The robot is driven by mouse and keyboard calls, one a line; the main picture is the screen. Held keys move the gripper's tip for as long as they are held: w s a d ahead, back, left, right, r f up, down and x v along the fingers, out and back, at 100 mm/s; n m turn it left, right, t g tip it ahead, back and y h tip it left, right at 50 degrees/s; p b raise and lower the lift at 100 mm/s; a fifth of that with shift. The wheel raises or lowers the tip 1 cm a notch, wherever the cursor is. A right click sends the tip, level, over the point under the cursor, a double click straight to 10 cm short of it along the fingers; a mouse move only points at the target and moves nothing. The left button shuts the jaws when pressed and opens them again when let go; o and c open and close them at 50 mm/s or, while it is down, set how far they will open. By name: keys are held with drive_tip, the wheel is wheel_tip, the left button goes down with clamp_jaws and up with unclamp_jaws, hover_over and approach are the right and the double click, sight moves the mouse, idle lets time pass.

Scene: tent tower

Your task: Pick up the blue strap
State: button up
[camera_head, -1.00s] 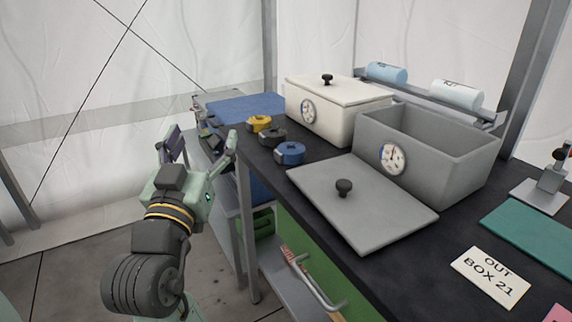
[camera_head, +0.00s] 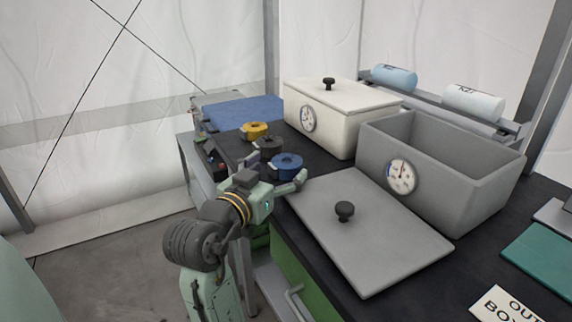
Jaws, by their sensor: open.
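The blue strap (camera_head: 287,162) is a rolled coil lying on the dark bench top, near its left edge and to the left of the grey lid. My gripper (camera_head: 277,172) is open, with one finger to the left of the blue strap and the other at its right front. The near side of the strap is partly hidden by my gripper. I cannot tell whether the fingers touch it.
A dark grey strap (camera_head: 268,143) and a yellow strap (camera_head: 254,130) lie just behind. The grey lid (camera_head: 385,240) lies close on the right, before an open grey box (camera_head: 455,195). A lidded white box (camera_head: 340,122) stands behind. A blue surface (camera_head: 243,111) is at the back left.

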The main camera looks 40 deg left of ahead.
drive_tip(key=shift+x, duration=1.1)
drive_tip(key=c, duration=1.3)
drive_tip(key=shift+r, duration=0.15)
